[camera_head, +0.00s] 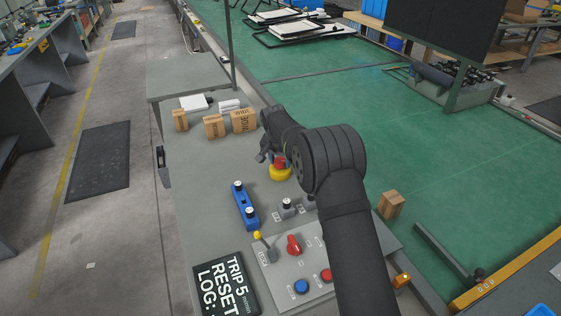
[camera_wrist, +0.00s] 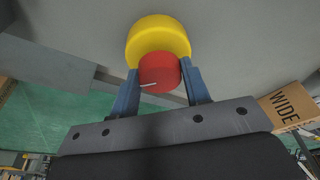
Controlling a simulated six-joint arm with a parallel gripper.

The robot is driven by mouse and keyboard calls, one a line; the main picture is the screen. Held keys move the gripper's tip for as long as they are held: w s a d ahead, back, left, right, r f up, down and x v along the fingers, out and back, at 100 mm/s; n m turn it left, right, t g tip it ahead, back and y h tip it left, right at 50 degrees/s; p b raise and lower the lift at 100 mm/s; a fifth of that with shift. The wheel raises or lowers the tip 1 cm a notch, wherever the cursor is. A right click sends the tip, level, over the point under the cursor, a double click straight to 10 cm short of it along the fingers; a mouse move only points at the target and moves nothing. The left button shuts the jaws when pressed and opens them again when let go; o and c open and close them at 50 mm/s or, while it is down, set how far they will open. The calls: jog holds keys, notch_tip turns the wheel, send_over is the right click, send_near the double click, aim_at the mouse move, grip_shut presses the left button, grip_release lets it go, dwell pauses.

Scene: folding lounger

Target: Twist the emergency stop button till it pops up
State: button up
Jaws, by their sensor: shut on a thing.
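The emergency stop button has a red cap (camera_wrist: 160,72) on a round yellow base (camera_wrist: 157,36). In the head view the red cap (camera_head: 280,161) and yellow base (camera_head: 280,173) stand on the grey bench top. My gripper (camera_wrist: 160,78) is shut on the red cap, with one blue-grey finger on each side of it. A small white mark shows on the cap. In the head view my gripper (camera_head: 268,154) is partly hidden by my own arm. I cannot tell how far the cap is raised.
Cardboard boxes (camera_head: 214,127) stand behind the button. A blue two-knob block (camera_head: 244,205) and grey switches (camera_head: 288,207) are nearer. A panel has a red knob (camera_head: 294,244) and a blue button (camera_head: 302,286). A black sign (camera_head: 226,284) lies at front left.

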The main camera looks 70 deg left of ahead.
aim_at(281, 160)
jog(key=shift+w+d+f+m, duration=0.1)
jog(key=shift+w+m, duration=0.1)
jog(key=shift+m, duration=0.5)
jog(key=shift+w+r, duration=0.1)
jog(key=shift+r, duration=0.2)
jog(key=o, duration=0.7)
jog(key=shift+c, duration=0.2)
jog(key=shift+r, duration=0.2)
jog(key=shift+w+a+v, duration=0.1)
jog(key=shift+a+v, duration=0.1)
jog(key=shift+v, duration=0.9)
jog(key=shift+w+a+v, duration=0.1)
jog(key=shift+a+v, duration=0.1)
jog(key=shift+v, duration=0.95)
jog(key=shift+w+a+v, duration=0.1)
jog(key=shift+a+v, duration=0.1)
jog(key=shift+v, duration=0.9)
jog(key=shift+r, duration=0.15)
